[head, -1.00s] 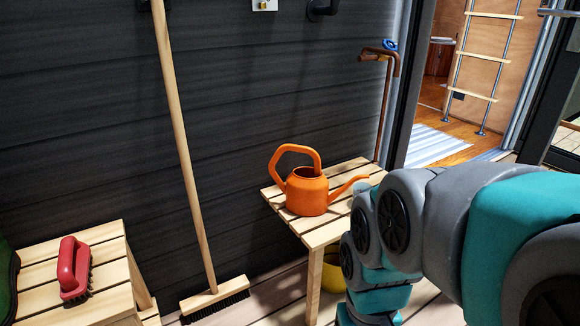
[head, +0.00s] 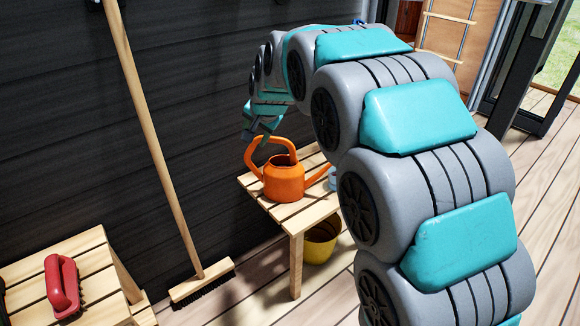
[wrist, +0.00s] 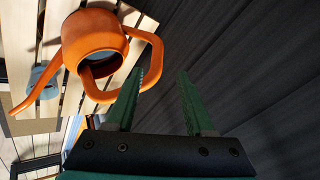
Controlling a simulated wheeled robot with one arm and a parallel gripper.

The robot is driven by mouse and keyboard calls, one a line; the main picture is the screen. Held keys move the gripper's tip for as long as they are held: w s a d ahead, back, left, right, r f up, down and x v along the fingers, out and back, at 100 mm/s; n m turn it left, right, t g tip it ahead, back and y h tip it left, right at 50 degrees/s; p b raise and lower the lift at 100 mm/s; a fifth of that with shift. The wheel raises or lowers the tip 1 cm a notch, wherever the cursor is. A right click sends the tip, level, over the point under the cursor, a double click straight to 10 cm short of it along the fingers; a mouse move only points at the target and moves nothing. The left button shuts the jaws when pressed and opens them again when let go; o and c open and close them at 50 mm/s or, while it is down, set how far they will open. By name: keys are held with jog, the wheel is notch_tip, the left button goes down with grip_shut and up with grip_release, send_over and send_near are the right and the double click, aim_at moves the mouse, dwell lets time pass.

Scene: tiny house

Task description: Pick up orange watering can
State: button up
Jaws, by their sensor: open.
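The orange watering can (head: 284,183) stands upright on a slatted wooden table (head: 294,224) against the dark wall. Its looped handle rises to the left and its spout points right. My gripper (head: 258,136) is above the can at the top of the handle. In the wrist view the can (wrist: 92,37) lies ahead and to the left, and its handle loop reaches toward my left finger. My gripper (wrist: 162,92) is open, with nothing between its two green fingers. In the wrist view the handle appears beside or just behind the left finger; contact cannot be told.
A light blue item (head: 332,180) sits beside the spout, partly hidden by my arm. A yellow bucket (head: 321,241) is under the table. A broom (head: 160,150) leans on the wall at left. A red brush (head: 62,286) lies on a wooden bench (head: 95,262).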

aim_at(253, 144)
jog(key=x, duration=0.8)
jog(key=shift+s+d+f, duration=0.15)
jog(key=shift+d+f, duration=0.05)
jog(key=shift+d, duration=0.05)
jog(key=shift+c, duration=0.3)
jog(key=shift+r, duration=0.1)
grip_shut()
dwell(0.7)
